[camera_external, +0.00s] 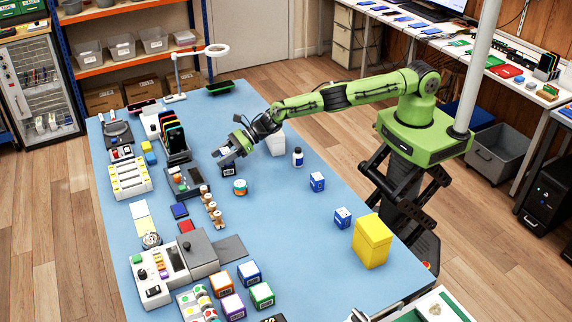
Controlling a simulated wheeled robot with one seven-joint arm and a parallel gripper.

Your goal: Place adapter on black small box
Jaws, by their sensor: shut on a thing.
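A small black box (228,171) with a pale label sits on the blue table, left of the white container. My gripper (224,156) is directly above it, with the fingers pointing down and left. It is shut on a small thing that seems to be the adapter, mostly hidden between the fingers. At this size I cannot tell whether the adapter touches the box top.
A white container (276,144) and a white bottle with a dark label (297,157) stand to the right. A dark tray (184,181) lies left.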

